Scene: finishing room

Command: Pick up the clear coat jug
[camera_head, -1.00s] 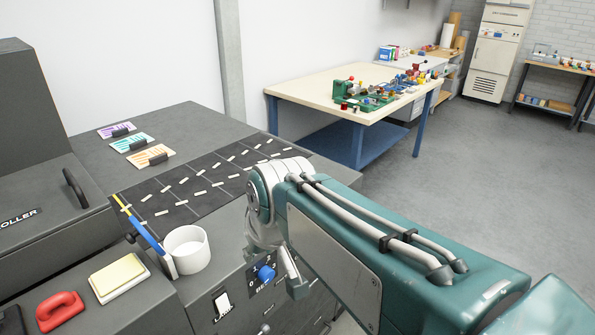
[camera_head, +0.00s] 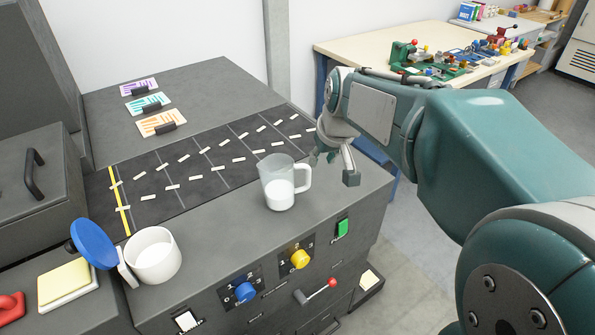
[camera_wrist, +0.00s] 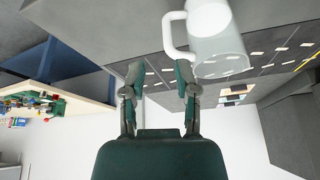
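The clear coat jug (camera_head: 280,184) is a see-through jug with white liquid in its lower part. It stands upright on the grey machine top near its front edge, with its handle to the right. My gripper (camera_head: 335,172) is to the right of the jug, beside the handle and apart from it. In the wrist view the jug (camera_wrist: 216,45) appears upside down at the top, its handle towards the gripper. The two fingers of my gripper (camera_wrist: 158,80) are spread with nothing between them.
A white tub (camera_head: 153,256), a blue round lid-like disc (camera_head: 93,243), a yellow-topped pad (camera_head: 68,283) and a red-handled item (camera_head: 10,308) are at the left. Knobs and a red-tipped lever (camera_head: 318,292) are on the front panel. A cluttered workbench (camera_head: 375,42) stands behind.

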